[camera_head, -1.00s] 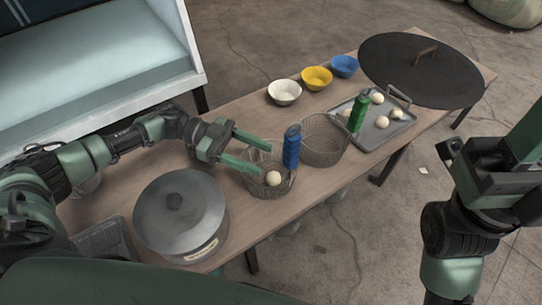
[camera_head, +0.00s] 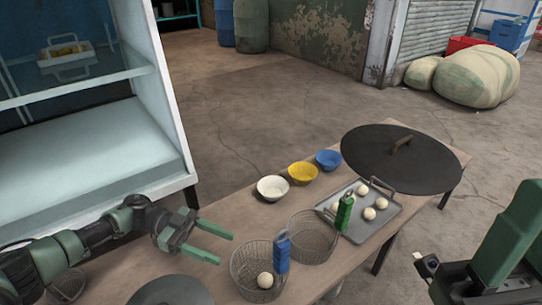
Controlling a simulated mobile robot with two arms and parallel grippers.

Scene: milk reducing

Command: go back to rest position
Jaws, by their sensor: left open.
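My left gripper (camera_head: 225,249) reaches in from the left, above the wooden table (camera_head: 238,213). Its two green fingers are apart with nothing between them. It is left of a wire basket (camera_head: 240,272) that holds a pale ball (camera_head: 265,280) and has a blue-handled tool (camera_head: 282,252) at its right side. My right arm stands at the lower right, beside the table. Its green and dark end (camera_head: 500,255) is cut by the frame, and its jaw opening cannot be made out.
A second wire basket (camera_head: 313,242) looks empty. A grey tray (camera_head: 384,222) holds several pale balls, with a green-handled tool (camera_head: 344,212) at its left. White (camera_head: 272,188), yellow (camera_head: 303,173) and blue (camera_head: 329,160) bowls stand behind. A dark round lid (camera_head: 400,170) lies far right; a pot lid (camera_head: 170,291) shows below.

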